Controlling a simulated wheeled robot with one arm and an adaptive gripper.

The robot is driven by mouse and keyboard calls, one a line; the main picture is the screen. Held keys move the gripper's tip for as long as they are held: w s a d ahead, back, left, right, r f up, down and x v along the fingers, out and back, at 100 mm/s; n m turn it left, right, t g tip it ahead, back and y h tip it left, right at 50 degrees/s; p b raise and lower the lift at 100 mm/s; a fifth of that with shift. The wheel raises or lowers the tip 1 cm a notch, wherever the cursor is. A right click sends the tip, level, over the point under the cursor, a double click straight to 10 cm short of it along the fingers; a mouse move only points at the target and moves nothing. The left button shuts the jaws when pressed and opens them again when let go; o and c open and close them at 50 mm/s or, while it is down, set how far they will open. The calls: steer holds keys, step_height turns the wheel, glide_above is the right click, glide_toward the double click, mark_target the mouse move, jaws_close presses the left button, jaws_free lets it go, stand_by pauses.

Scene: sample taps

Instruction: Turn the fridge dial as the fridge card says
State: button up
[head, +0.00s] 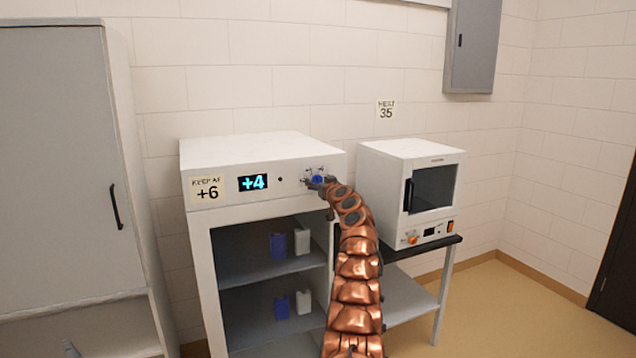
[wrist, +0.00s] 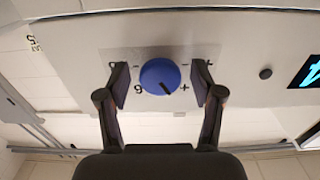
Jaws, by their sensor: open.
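The white fridge (head: 262,150) has a card (head: 207,190) at its upper left reading "KEEP AT +6". Its display (head: 253,182) beside the card reads +4. The blue dial (head: 317,179) is at the right end of the front panel, partly hidden by my gripper (head: 320,183). In the wrist view the dial (wrist: 160,75) sits between the open fingers of my gripper (wrist: 159,82), with a visible gap on each side. The dial's dark pointer mark faces the lower right in that view. Scale marks around it are partly readable.
A white oven-like unit (head: 411,190) stands on a table to the right, under a "HEAT 35" card (head: 386,110). A grey cabinet (head: 60,160) stands at the left. Blue and white containers sit on the fridge shelves. A small dark round spot (wrist: 265,73) lies between dial and display.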

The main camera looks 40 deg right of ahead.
steer(key=c, duration=1.1)
steer(key=shift+m, duration=0.4)
steer(key=m, duration=1.1)
steer(key=shift+a, duration=0.1)
